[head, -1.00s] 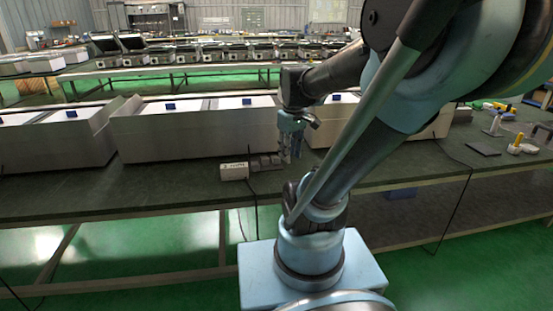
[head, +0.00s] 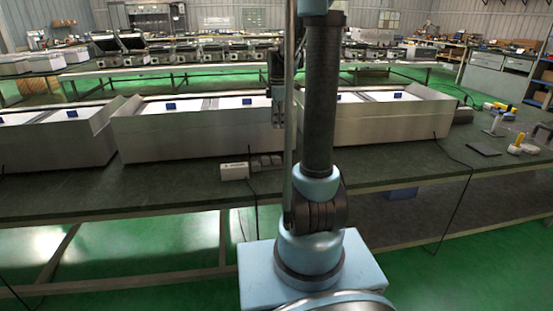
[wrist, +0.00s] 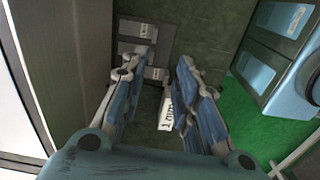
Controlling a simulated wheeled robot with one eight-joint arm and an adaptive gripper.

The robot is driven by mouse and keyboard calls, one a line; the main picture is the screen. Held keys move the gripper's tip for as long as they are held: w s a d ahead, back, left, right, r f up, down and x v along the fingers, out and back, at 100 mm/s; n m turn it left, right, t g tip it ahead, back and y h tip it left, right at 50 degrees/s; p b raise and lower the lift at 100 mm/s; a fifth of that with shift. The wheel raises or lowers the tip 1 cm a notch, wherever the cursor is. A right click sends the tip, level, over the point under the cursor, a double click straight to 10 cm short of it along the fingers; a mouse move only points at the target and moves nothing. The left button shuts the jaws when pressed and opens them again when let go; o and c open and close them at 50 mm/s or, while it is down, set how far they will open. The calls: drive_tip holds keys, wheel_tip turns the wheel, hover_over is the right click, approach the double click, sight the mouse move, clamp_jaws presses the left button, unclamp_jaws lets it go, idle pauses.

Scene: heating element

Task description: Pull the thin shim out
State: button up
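A small white block with dark print (head: 234,171) lies on the green worktop near its front edge. A row of small grey blocks (head: 264,162) lies just to its right. In the wrist view the grey blocks (wrist: 157,73) bear white labels, and a narrow white piece with print like "1 mm" (wrist: 165,110) shows between the fingers. I cannot tell which piece is the thin shim. My gripper (head: 277,118) is above and behind the blocks, partly hidden by my arm. In the wrist view its fingers (wrist: 168,58) are apart with nothing held between them.
Large metal trays (head: 195,131) stand behind the blocks, close to my gripper. A dark cable hangs over the table's front edge (head: 120,212). A flat dark plate (head: 483,149) and small yellow and white items lie at right. The worktop left of the white block is clear.

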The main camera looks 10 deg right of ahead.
drive_tip(key=w, duration=0.1)
approach(277, 158)
drive_tip(key=shift+n, duration=0.3)
drive_tip(key=f, duration=0.9)
drive_tip(key=shift+w+d+f, duration=0.1)
drive_tip(key=shift+w+f, duration=0.05)
drive_tip(key=shift+w, duration=0.1)
clamp_jaws()
